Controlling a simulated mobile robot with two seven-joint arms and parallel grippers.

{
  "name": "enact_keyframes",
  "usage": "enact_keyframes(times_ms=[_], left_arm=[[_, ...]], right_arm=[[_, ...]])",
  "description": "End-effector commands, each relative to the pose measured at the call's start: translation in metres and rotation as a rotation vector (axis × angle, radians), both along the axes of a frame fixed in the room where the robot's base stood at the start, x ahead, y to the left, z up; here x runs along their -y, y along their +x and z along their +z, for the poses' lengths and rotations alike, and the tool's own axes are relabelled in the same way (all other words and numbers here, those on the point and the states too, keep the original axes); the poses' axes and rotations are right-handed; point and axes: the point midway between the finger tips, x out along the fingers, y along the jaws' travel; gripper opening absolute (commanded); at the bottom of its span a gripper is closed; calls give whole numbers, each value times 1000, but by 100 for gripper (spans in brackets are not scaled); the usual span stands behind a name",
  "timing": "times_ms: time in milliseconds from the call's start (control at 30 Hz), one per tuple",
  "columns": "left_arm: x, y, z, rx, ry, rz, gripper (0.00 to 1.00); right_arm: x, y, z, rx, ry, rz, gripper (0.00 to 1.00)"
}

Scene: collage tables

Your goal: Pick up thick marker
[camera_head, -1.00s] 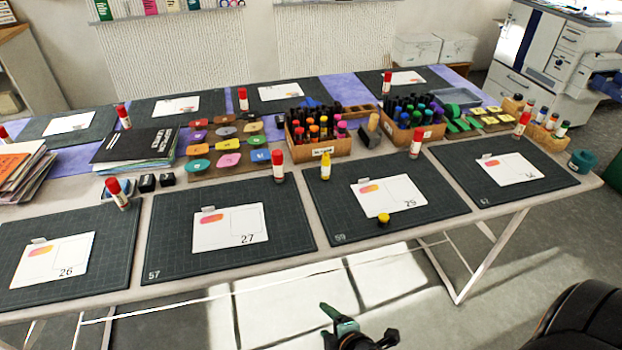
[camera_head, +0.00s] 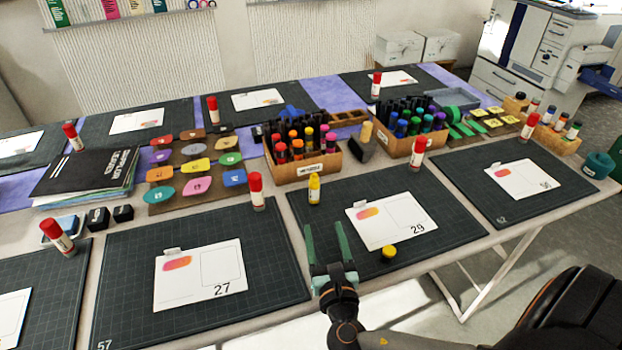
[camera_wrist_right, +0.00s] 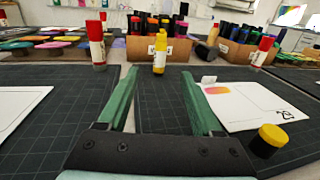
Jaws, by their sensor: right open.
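A thick yellow marker (camera_head: 314,189) stands upright near the back edge of a dark cutting mat (camera_head: 330,213). It also shows in the right wrist view (camera_wrist_right: 159,53), beyond and between the open fingers. A yellow cap with a dark lower part (camera_head: 388,253) sits apart on the same mat, to the right of my gripper; the right wrist view shows it at lower right (camera_wrist_right: 269,140). My right gripper (camera_head: 325,234) has green fingers, is open and empty, and is over the mat's near part, short of the marker. My left gripper is not in view.
Red-capped glue sticks (camera_head: 256,191) stand beside the mats, one left of the marker. A cardboard box of markers (camera_head: 318,168) stands behind it, with another box (camera_head: 392,148) to the right. A white card (camera_head: 392,222) lies right of my gripper.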

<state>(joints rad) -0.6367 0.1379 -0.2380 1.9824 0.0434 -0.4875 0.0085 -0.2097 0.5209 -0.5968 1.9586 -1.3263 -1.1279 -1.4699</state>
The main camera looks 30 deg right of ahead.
Motion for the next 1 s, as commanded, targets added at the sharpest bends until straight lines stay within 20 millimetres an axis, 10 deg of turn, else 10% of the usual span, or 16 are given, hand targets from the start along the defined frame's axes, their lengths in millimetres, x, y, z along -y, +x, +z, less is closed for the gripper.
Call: enact_keyframes(times_ms=[1000], left_arm=[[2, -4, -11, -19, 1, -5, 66]], right_arm=[[52, 111, -3, -1, 3, 0, 66]])
